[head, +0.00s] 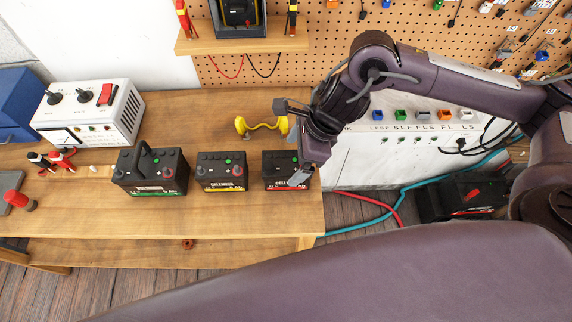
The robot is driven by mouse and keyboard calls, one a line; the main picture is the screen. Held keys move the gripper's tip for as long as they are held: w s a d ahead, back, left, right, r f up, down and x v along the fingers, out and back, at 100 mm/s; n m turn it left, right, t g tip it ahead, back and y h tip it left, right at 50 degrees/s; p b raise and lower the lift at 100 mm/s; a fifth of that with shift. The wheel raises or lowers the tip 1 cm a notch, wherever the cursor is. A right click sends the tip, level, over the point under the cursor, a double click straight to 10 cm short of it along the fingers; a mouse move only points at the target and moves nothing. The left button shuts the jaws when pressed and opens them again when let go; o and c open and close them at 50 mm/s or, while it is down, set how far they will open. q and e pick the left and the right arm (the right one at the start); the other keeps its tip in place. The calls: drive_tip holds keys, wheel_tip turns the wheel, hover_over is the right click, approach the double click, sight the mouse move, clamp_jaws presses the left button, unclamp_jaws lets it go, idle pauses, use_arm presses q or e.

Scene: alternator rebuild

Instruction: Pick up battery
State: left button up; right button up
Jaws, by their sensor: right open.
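Three black batteries stand in a row on the wooden bench. The left battery (150,172) has a carrying handle and a green label strip. The middle battery (221,171) has a yellow strip. The right battery (280,170) has a red strip and stands near the bench's right end. My right gripper (292,143) is open at the right battery, one finger behind it and the other over its front right part, hiding some of its top. I cannot tell whether the fingers touch it. My left gripper is out of view.
A yellow dumbbell-shaped part (262,126) lies behind the right battery. A white switch box (90,112) and red-black clamps (52,159) are at the left. A shelf (243,46) hangs above. Cables (400,205) and a black-red unit (462,197) lie right of the bench. The bench's front strip is clear.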

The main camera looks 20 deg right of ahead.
sight(286, 161)
drive_tip(key=p+x, duration=0.1)
drive_tip(key=x, duration=0.2)
drive_tip(key=shift+w+a+f+p, duration=0.2)
drive_tip(key=shift+w+f+p, duration=0.1)
drive_tip(key=shift+p, duration=0.1)
drive_tip(key=shift+a+f, duration=0.1)
drive_tip(key=shift+f, duration=0.25)
drive_tip(key=shift+w+f, duration=0.1)
drive_tip(key=shift+f, duration=0.05)
clamp_jaws()
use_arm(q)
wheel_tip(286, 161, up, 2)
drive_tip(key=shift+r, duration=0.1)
use_arm(e)
drive_tip(key=shift+w, duration=0.15)
